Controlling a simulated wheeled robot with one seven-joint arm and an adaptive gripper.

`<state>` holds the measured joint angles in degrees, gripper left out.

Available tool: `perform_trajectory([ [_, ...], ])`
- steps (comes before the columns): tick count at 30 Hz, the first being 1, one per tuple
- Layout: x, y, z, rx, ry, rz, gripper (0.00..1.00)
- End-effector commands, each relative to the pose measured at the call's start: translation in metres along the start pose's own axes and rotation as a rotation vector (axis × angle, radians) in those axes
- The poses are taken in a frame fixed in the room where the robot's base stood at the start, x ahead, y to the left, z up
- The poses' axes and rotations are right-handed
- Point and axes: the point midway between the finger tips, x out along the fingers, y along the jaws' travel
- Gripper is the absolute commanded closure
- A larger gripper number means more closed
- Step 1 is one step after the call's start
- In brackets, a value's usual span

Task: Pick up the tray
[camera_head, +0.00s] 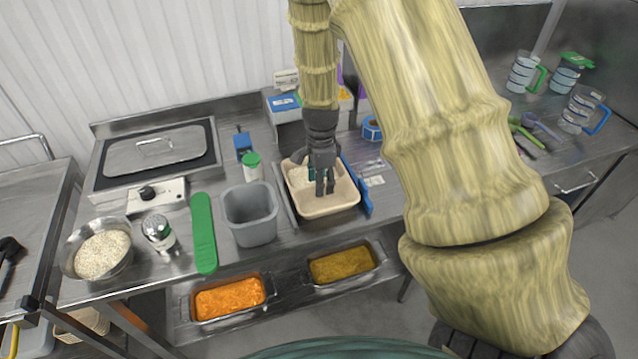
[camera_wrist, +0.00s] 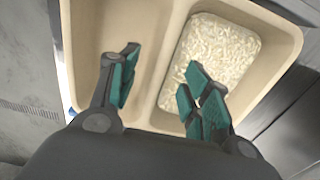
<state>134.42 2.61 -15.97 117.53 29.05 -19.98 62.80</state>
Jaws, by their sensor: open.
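The beige tray (camera_head: 338,208) sits on the steel counter right of the grey bin. In the wrist view the tray (camera_wrist: 160,72) has two compartments split by a divider. White rice (camera_wrist: 225,50) lies in the right one; the left one looks empty. My gripper (camera_head: 325,184) points down over the tray. In the wrist view my gripper (camera_wrist: 160,88) is open and empty, with green-padded fingers on either side of the divider, one over each compartment. I cannot tell how far the fingertips reach below the rim. The tray's far side is partly hidden behind my gripper in the head view.
A grey bin (camera_head: 250,215) stands close left of the tray, and a blue-edged item (camera_head: 357,187) is close on its right. A green-lidded shaker (camera_head: 252,168), a rice bowl (camera_head: 102,252) and a green handled item (camera_head: 203,233) are farther left. Two food pans (camera_head: 229,299) sit below.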

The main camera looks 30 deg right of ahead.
Motion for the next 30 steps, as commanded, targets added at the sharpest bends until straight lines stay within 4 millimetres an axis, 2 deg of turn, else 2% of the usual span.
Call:
perform_trajectory([
  [6, 0.015, 0.001, 0.000, 0.001, -0.001, 0.001, 0.52],
  [14, 0.017, 0.001, 0.000, 0.001, 0.000, 0.000, 0.52],
  [15, 0.017, 0.001, 0.000, 0.001, 0.000, 0.000, 0.54],
  [23, 0.017, 0.001, 0.000, 0.001, 0.000, 0.000, 1.00],
  [30, 0.016, 0.000, 0.000, 0.001, 0.000, -0.001, 1.00],
])
